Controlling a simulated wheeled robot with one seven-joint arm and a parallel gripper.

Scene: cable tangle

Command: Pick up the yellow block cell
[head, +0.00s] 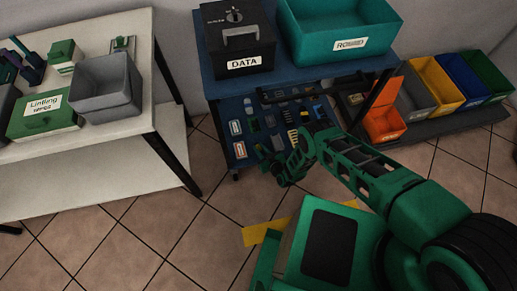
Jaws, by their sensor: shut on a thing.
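My gripper (283,172) is at the front edge of the blue lower shelf, at the end of my green arm. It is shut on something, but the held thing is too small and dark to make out. I cannot tell which, if either, is the yellow block cell. My wrist and forearm hide part of the shelf.
Several small parts lie on the lower shelf (240,172). Above it stand a black DATA box (238,38) and a teal bin (338,30). An orange bin (384,124) and other coloured bins are at right. A white table (140,128) stands left. Tiled floor between is clear.

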